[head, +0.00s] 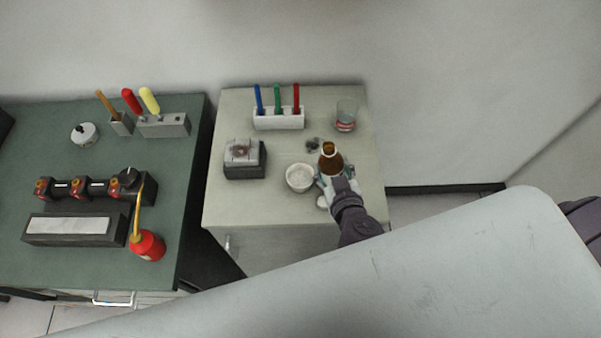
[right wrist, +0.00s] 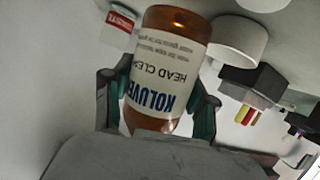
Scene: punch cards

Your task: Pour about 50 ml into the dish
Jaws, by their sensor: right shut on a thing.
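A brown bottle (head: 331,158) with a white label is held in my right gripper (head: 338,184), just right of the dish. In the right wrist view the bottle (right wrist: 165,70) sits between both fingers of the gripper (right wrist: 160,100); its label reads "HEAD CLE…". A white round shape in the right wrist view (right wrist: 238,35) looks like the dish. My left gripper is not in view.
A green bench (head: 90,265) with tools and a red oil can (head: 147,245) stands left.

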